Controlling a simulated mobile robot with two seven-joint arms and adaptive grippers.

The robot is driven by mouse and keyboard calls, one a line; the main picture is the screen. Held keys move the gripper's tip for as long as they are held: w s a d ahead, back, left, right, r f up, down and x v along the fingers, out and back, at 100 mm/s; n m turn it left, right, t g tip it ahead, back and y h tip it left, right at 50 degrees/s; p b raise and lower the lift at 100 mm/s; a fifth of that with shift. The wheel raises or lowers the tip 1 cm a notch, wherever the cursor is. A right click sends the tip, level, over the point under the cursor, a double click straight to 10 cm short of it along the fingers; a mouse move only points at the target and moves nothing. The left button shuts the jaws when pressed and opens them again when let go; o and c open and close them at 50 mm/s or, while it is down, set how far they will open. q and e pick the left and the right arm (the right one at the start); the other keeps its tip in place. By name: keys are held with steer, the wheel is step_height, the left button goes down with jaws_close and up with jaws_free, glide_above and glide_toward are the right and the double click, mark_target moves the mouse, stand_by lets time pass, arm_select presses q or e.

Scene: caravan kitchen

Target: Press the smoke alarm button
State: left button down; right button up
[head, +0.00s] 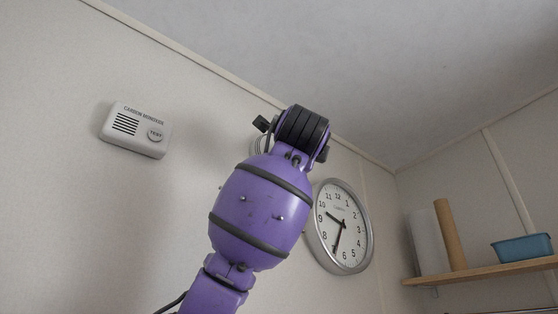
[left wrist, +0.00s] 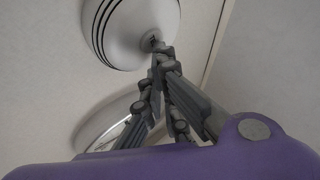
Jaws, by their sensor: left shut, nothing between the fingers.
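The smoke alarm (left wrist: 125,30), round and white with dark rings, is on the wall at the top of the left wrist view. In the head view only a sliver of the alarm (head: 257,146) shows behind my purple left arm. In the head view my arm hides the fingers. My right gripper is in neither view.
A carbon monoxide alarm (head: 137,131) with a TEST button hangs on the wall at left. A round clock (head: 343,226) hangs right of my arm, its rim close to it in the picture. A shelf (head: 485,271) at far right holds a blue tub (head: 522,248) and a brown roll (head: 450,235).

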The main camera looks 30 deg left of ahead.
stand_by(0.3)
arm_select(q)
steer(key=shift+s+d, duration=0.2)
steer(key=shift+d, duration=0.35)
steer(key=shift+d, duration=0.1)
steer(key=shift+s+d, duration=0.3)
steer(key=shift+d, duration=0.6)
steer(key=shift+s+d, duration=0.35)
steer(key=shift+d, duration=0.55)
steer(key=shift+s+d, duration=0.3)
steer(key=shift+d, duration=0.6)
